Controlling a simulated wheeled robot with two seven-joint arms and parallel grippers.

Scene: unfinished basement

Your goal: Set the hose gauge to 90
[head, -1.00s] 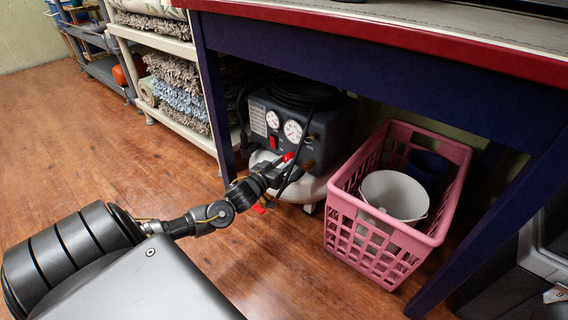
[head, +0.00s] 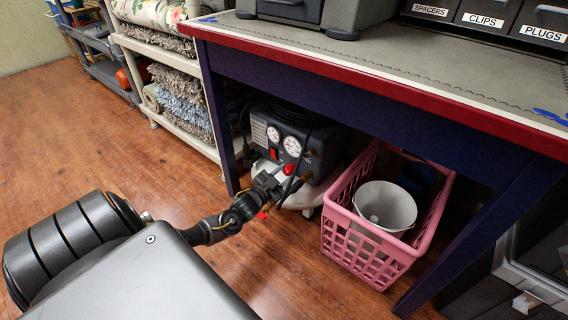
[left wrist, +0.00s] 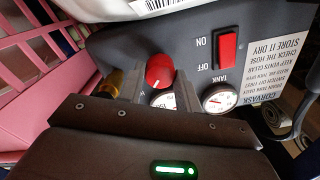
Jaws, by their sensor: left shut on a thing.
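A dark grey air compressor (head: 318,150) stands on the floor under the workbench. Its face has two round white gauges, the tank gauge (head: 273,134) and the hose gauge (head: 292,146), and a red switch (head: 273,154). My left gripper (head: 273,184) is at the red knob (head: 288,169) below the gauges. In the left wrist view, which is upside down, the red knob (left wrist: 159,70) sits between the fingers, which are shut on it. The tank gauge (left wrist: 220,98) shows there; the other gauge (left wrist: 163,100) is mostly hidden by the gripper. I cannot read the hose needle. My right gripper is out of view.
A pink basket (head: 370,245) with a white bucket (head: 385,205) stands right of the compressor. The workbench (head: 400,75) overhangs both, with its leg (head: 218,120) close left of the compressor. A shelf of rugs (head: 180,90) is at left. The wooden floor (head: 100,150) is clear at left.

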